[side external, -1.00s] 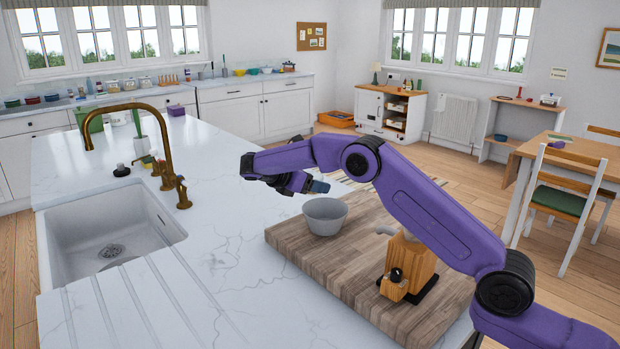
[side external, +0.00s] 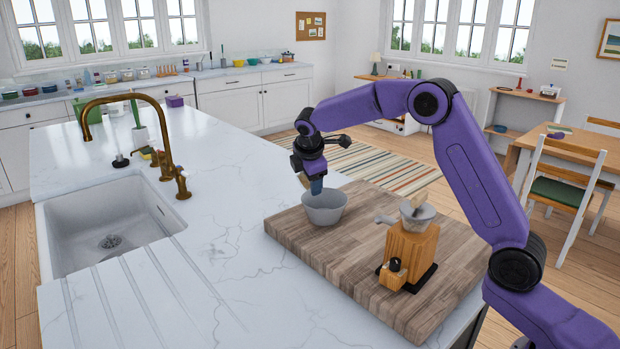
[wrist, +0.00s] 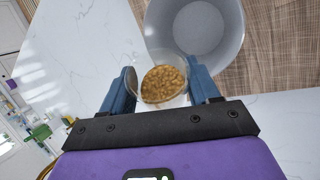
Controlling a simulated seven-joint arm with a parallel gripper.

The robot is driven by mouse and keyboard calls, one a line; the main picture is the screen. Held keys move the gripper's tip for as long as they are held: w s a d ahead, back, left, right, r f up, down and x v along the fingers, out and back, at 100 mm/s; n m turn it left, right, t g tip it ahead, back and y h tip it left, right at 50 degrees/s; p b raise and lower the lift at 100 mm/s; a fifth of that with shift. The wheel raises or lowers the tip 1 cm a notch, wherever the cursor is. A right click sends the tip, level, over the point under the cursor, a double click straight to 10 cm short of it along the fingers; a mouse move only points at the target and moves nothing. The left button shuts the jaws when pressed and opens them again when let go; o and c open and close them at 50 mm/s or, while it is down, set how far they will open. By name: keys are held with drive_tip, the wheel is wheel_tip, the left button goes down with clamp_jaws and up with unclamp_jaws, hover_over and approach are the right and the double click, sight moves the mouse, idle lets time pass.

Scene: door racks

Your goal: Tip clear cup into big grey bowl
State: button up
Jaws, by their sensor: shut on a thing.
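The clear cup (wrist: 166,80) is between the blue fingers of my gripper (wrist: 166,87) in the wrist view, with brown grains in it. The gripper is shut on it. The big grey bowl (wrist: 195,48) lies just beyond the cup, and its visible inside looks empty. In the side view, my gripper (side external: 316,186) points down at the rear rim of the grey bowl (side external: 324,208), which stands upright on the wooden board. A small tan patch shows by the fingers, but the cup's outline and tilt are hard to tell there.
A wooden grinder (side external: 411,250) with a grey top stands on the wooden board (side external: 350,262), right of the bowl. The sink (side external: 110,225) and brass tap (side external: 135,100) are at the left. The white counter (side external: 225,260) between is clear.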

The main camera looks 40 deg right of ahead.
drive_tip(key=t+y, duration=0.1)
drive_tip(key=m+t+y, duration=0.1)
drive_tip(key=y, duration=0.1)
drive_tip(key=d+f+t+y, duration=0.1)
drive_tip(key=shift+s+y, duration=0.25)
drive_tip(key=shift+y, duration=0.15)
drive_tip(key=shift+d+m+t+y, duration=0.15)
drive_tip(key=shift+m+t+y, duration=0.25)
drive_tip(key=shift+y, duration=0.1)
drive_tip(key=shift+s+d+r+m+t+y, duration=0.15)
drive_tip(key=shift+s+m+t+y, duration=0.1)
drive_tip(key=shift+t+y, duration=0.3)
drive_tip(key=shift+s+d+f+m+t+y, duration=0.15)
drive_tip(key=shift+m+t+y, duration=0.15)
drive_tip(key=shift+y, duration=0.45)
drive_tip(key=shift+w+d+r, duration=0.1)
drive_tip(key=shift+r, duration=0.05)
drive_tip(key=y, duration=0.1)
drive_tip(key=t, duration=0.1)
drive_tip(key=m+t+y, duration=0.1)
drive_tip(key=shift+s+d+r+t+y, duration=0.1)
drive_tip(key=shift+s+d+t+y, duration=0.2)
drive_tip(key=shift+d, duration=0.1)
drive_tip(key=shift+r, duration=0.15)
